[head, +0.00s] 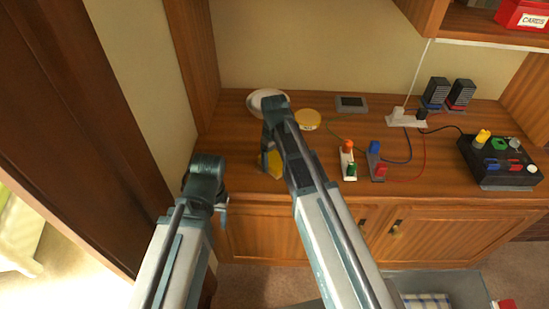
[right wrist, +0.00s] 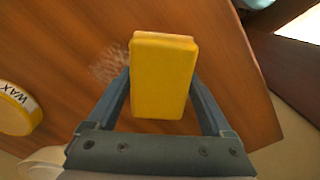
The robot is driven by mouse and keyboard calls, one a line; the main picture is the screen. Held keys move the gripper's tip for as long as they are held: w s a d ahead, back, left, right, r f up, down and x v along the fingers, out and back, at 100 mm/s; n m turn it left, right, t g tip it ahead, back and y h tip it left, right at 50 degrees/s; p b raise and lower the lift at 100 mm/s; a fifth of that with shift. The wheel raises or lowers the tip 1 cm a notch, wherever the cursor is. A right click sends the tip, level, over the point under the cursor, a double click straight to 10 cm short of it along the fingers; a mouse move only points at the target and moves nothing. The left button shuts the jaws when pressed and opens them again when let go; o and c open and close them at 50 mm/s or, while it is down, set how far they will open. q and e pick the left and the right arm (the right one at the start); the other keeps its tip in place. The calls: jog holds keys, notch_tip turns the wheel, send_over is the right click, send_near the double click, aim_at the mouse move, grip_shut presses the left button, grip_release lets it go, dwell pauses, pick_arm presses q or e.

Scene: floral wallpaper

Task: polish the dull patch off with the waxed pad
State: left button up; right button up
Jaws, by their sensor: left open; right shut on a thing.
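The waxed pad is a yellow block (right wrist: 165,75); it also shows in the head view (head: 274,164), partly behind my right arm. My right gripper (right wrist: 163,84) is shut on the pad, one finger on each side, over the wooden cabinet top. The dull patch (right wrist: 108,66) is a pale, scuffed area on the wood, just left of the pad in the right wrist view. In the head view I cannot make it out. My left gripper (head: 221,207) is open and empty at the cabinet's left front; its fingers are mostly hidden.
A round yellow wax tin (head: 307,119) stands behind the pad, beside a white dish (head: 254,102). To the right are small coloured blocks with wires (head: 348,162), a black control box (head: 500,161) and a power strip (head: 407,118).

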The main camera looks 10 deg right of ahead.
aim_at(273, 166)
jog(key=shift+s+a+r, duration=0.1)
jog(key=shift+s+a, duration=0.15)
jog(key=shift+s, duration=0.6)
jog(key=shift+s+a, duration=0.2)
jog(key=shift+s, duration=0.6)
jog(key=shift+w+a, duration=0.1)
jog(key=shift+w+a, duration=0.2)
jog(key=shift+a, duration=0.65)
jog(key=shift+w, duration=0.1)
jog(key=shift+w+d, duration=0.3)
jog(key=shift+w, duration=0.65)
jog(key=shift+w+d, duration=0.25)
jog(key=shift+w, duration=0.65)
